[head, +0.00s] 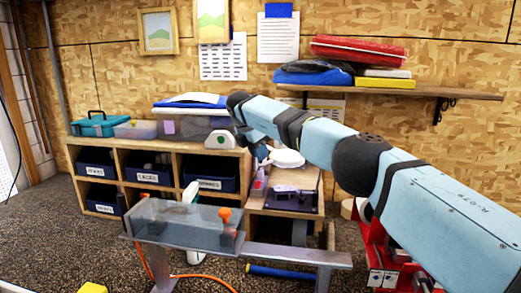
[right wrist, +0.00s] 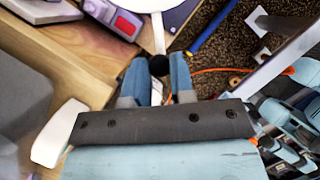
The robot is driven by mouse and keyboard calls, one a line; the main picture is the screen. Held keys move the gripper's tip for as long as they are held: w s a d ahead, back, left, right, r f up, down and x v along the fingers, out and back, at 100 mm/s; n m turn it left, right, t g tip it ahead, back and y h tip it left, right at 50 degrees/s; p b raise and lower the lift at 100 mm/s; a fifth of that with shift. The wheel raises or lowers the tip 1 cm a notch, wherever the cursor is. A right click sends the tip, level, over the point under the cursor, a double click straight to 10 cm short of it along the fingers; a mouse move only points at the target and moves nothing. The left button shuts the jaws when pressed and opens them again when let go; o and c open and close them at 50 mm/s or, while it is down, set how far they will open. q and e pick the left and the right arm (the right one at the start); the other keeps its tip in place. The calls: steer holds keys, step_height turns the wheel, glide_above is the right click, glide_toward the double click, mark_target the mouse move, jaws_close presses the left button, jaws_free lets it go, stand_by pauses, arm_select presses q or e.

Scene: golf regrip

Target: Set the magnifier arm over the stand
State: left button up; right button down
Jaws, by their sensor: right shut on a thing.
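The magnifier arm shows in the right wrist view as a white rod (right wrist: 158,35) with a black knob (right wrist: 159,65), leading to a white round head (right wrist: 135,4) cut off by the top edge. My right gripper (right wrist: 158,78) is shut on the black knob, one blue finger on each side. In the head view the white round magnifier head (head: 287,158) sits just right of my right gripper (head: 262,152), above a low wooden shelf. What looks like the stand, a grey metal bench with a see-through trough (head: 180,222), is in front and left, apart from the magnifier. My left gripper is out of view.
A wooden cubby (head: 155,148) with several dark labelled bins stands behind the bench. A purple device (head: 292,190) lies on the low shelf. A blue bar (head: 285,271) and an orange cord (head: 215,278) lie on the dark floor. A red machine (head: 378,250) stands at right.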

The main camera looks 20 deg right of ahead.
steer(key=shift+w+a, duration=0.1)
steer(key=shift+a, duration=0.1)
stand_by(0.3)
steer(key=c, duration=1)
jaws_free()
steer(key=shift+w+a, duration=0.1)
steer(key=shift+r, duration=0.1)
steer(key=p+v, duration=0.4)
steer(key=v, duration=0.9)
steer(key=shift+a+r, duration=0.2)
steer(key=shift+r, duration=0.05)
